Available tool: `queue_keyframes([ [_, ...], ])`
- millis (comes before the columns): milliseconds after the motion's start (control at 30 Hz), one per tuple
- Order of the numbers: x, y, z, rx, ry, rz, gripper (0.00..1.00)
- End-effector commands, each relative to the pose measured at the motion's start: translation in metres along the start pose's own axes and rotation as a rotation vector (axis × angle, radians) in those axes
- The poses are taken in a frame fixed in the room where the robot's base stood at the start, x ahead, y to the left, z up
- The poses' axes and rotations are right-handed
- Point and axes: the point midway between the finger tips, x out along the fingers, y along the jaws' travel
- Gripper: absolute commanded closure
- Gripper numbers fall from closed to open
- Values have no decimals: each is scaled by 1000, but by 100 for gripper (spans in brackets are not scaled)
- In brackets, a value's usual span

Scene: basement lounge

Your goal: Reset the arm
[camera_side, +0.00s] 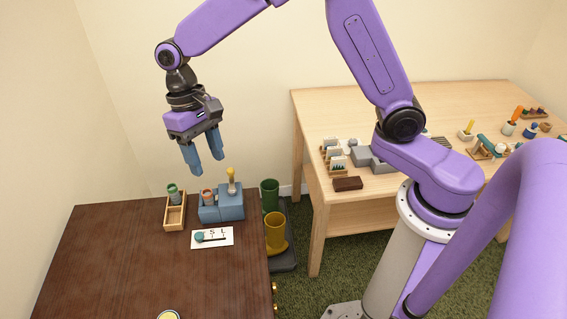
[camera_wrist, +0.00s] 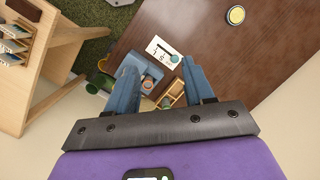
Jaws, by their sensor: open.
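My gripper (camera_side: 206,160) is open and empty. It hangs in the air above the back of the dark brown table (camera_side: 110,250), fingers pointing down. In the wrist view my gripper (camera_wrist: 158,85) shows its two blue fingers apart, with a blue block holder (camera_wrist: 150,68) and a wooden box (camera_wrist: 177,90) seen far below between them. In the side view the blue holder (camera_side: 222,211) carries a yellow-topped item and a small orange-rimmed item. The wooden box (camera_side: 175,222) beside it has a green-topped item at its back end.
A white card (camera_side: 221,239) lies before the holder. A round yellow-topped thing (camera_side: 168,315) sits at the front. Green (camera_side: 269,194) and yellow (camera_side: 275,231) boots stand right of the dark table. A light wooden table (camera_side: 330,110) with several small objects is at the right.

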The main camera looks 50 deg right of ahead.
Motion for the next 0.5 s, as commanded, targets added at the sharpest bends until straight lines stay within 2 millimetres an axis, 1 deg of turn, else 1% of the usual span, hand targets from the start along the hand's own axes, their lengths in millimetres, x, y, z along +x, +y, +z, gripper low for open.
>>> queue_keyframes([
  [33, -5, 5, 17, -55, 15, 9, 48],
  [200, -11, 22, 70, -249, 55, 43, 48],
  [367, -12, 45, 120, -434, 90, 74, 48],
  [500, -8, 69, 163, -598, 120, 99, 48],
])
